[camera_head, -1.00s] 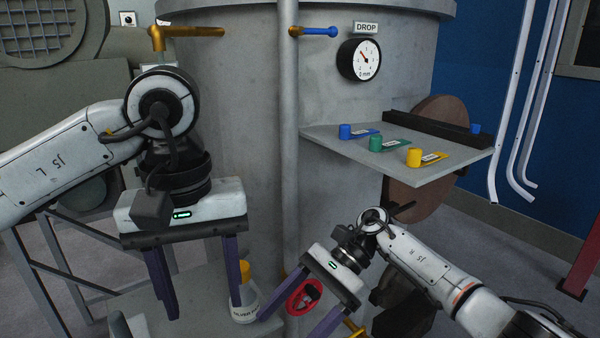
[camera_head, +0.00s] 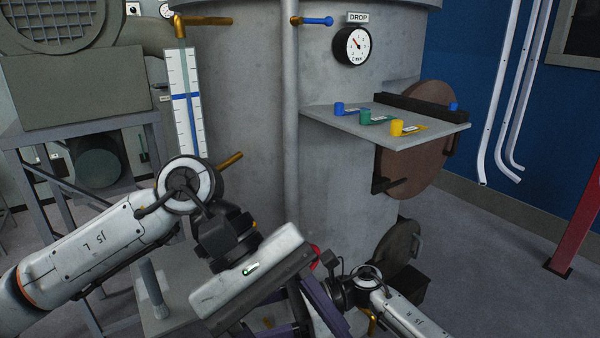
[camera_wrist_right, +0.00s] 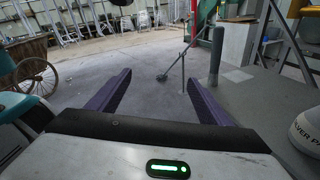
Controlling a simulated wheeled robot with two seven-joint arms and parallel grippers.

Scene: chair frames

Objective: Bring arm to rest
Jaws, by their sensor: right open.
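My left gripper (camera_head: 283,322) is low in the middle of the head view, tilted, with its purple fingers apart and their tips near or past the bottom edge. Nothing shows between them. My right arm (camera_head: 395,310) comes in from the bottom right. Its gripper is largely hidden behind the left one in the head view. In the right wrist view my right gripper (camera_wrist_right: 158,78) is open and empty, its two purple fingers pointing over grey floor.
A grey tank (camera_head: 250,130) stands close ahead. A shelf (camera_head: 440,135) with blue, green and yellow pegs juts from it. A blue-marked gauge (camera_head: 184,125) is at left. A white bottle (camera_wrist_right: 307,132) is at the right wrist view's edge.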

